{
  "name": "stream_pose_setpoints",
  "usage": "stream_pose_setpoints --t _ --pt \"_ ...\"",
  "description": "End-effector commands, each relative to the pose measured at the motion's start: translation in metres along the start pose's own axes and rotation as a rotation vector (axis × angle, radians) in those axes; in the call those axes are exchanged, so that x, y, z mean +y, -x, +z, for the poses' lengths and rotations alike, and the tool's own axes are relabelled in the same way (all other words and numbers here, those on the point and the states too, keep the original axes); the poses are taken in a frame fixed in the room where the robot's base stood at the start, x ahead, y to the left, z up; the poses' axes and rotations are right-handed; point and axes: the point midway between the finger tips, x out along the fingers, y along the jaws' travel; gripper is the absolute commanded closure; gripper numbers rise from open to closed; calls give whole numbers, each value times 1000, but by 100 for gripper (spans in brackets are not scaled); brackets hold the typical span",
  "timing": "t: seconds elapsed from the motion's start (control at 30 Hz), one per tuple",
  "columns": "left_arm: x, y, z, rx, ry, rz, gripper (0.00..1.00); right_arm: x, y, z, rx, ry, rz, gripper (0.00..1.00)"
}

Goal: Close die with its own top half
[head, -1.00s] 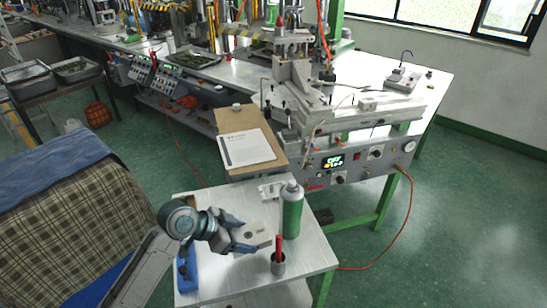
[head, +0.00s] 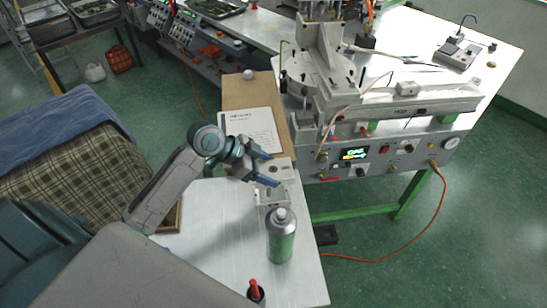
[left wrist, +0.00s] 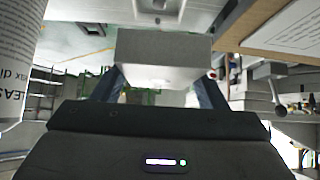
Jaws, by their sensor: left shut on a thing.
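My left gripper (head: 264,169) is shut on the die's top half (head: 281,169), a pale grey metal block with a dark hole. The block also shows between the fingers in the left wrist view (left wrist: 164,60). The die's lower half (head: 272,194) is a light metal piece on the small white table, just in front of the held block in the head view. The block appears above the table and apart from the lower half, though the exact height cannot be told. The right gripper is not in view.
A green and grey spray can (head: 281,238) stands close in front of the lower half. A holder with a red tool (head: 255,291) is at the table's front. A clipboard with paper (head: 247,125) lies behind the gripper. The wax machine (head: 400,140) stands at the right.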

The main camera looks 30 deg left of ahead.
Motion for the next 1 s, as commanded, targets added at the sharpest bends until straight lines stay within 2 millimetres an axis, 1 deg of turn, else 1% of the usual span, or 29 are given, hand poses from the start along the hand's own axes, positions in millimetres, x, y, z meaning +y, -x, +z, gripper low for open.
stream_pose_setpoints --t 0.2,0.3,0.43,0.6,0.7,0.83,1.0 --pt "0 0 0 1 -1 0 67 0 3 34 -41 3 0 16" --pt "0 1 -1 1 -1 0 67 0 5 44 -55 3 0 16" --pt "0 2 1 2 0 -1 67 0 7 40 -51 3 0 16" --pt "0 -8 10 2 0 -1 67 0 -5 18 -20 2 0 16" --pt "0 -14 16 2 1 -1 67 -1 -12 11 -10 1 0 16" --pt "0 -24 26 2 1 -1 67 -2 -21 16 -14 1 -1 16" --pt "0 -34 36 2 -1 -2 67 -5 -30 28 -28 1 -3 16"
